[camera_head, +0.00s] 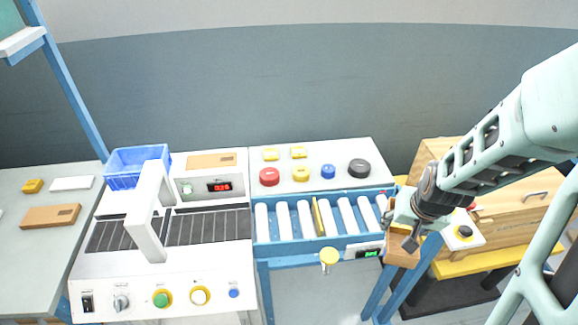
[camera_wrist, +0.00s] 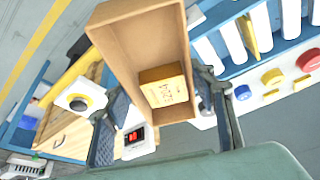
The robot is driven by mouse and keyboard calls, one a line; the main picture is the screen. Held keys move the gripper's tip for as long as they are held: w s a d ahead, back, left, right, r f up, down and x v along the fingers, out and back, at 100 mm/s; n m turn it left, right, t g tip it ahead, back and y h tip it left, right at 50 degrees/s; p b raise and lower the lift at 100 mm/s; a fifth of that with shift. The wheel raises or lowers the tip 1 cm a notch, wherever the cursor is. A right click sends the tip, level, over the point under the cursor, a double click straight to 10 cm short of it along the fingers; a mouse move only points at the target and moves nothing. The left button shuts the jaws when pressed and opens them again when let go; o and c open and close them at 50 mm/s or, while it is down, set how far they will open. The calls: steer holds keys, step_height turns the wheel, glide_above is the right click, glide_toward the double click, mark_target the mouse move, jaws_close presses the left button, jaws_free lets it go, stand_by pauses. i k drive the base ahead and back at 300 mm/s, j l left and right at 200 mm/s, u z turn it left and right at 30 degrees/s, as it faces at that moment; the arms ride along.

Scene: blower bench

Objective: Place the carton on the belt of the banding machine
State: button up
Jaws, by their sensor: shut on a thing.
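My gripper (camera_head: 405,232) is at the right end of the roller conveyor, in the head view. It is shut on a brown open-topped carton (camera_head: 403,258), partly hidden there by the gripper. In the wrist view the carton (camera_wrist: 125,40) lies between my two fingers (camera_wrist: 163,120), with a small printed tan box (camera_wrist: 163,86) inside it. The banding machine (camera_head: 200,265) is the white unit at left, with a white arch over its dark slatted belt (camera_head: 205,227). The visible belt is empty. The held carton is well to the right of it.
The blue-framed roller conveyor (camera_head: 345,217) lies between, with a yellow bar (camera_head: 318,217) across its rollers and a yellow knob (camera_head: 329,257) in front. A blue bin (camera_head: 130,168) stands behind the belt. Coloured buttons (camera_head: 269,177) line the panel behind the rollers. A wooden cabinet (camera_head: 515,215) stands right.

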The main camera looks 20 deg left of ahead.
mark_target(118, 235)
steer(key=u, duration=1.85)
steer(key=i+l+u, duration=0.1)
steer(key=l+u, duration=0.15)
steer(key=l, duration=0.2)
steer(key=i+l, duration=0.1)
steer(key=l, duration=0.85)
steer(key=i, duration=0.05)
